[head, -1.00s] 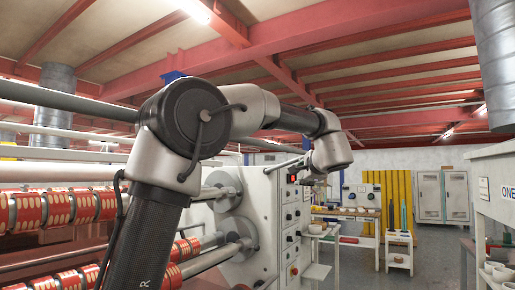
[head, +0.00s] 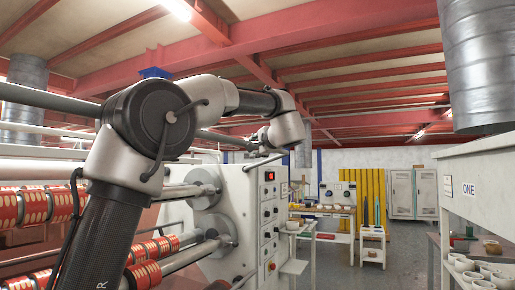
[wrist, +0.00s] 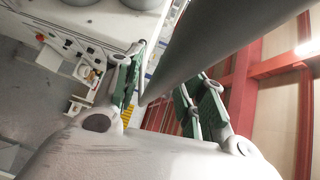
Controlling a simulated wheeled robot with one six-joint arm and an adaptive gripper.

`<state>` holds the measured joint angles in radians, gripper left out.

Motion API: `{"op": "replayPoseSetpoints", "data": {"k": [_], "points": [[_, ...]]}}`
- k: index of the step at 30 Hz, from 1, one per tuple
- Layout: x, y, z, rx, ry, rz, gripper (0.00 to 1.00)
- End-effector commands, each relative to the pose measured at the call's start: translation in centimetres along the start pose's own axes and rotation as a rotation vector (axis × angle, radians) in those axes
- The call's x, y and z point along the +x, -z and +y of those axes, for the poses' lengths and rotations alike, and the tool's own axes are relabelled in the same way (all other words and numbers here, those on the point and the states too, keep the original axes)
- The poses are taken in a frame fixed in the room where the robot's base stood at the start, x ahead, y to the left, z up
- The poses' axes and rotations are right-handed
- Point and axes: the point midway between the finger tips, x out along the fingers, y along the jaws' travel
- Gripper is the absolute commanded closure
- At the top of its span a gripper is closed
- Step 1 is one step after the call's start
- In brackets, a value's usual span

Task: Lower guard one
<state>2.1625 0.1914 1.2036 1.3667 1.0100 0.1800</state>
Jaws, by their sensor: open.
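A long grey bar, which looks like part of the guard (head: 50,98), runs across the top of the machine in the head view and passes behind my arm. In the wrist view a thick grey bar (wrist: 205,40) comes down from the top right and its lower end lies between my fingers. My gripper (wrist: 168,92) is open, with one green-padded finger on each side of this bar. I cannot tell if a pad touches it. In the head view my gripper (head: 256,145) is small and partly hidden by my wrist, near the machine's upper corner.
The white machine side with its control panel (head: 269,220) stands below my wrist. Rolls of red tape (head: 60,205) sit on shafts at left. A workbench (head: 330,210) and a grey cabinet (head: 413,193) are farther back.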

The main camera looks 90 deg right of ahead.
Motion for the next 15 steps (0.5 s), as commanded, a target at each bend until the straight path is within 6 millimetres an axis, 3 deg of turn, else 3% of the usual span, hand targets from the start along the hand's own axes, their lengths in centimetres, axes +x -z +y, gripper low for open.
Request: {"op": "replayPoseSetpoints", "data": {"k": [8,15], "points": [[0.21,-0.01,-0.03,0.000,0.000,0.001,0.59],[0.19,0.00,-0.01,0.000,0.000,0.001,1.00]]}}
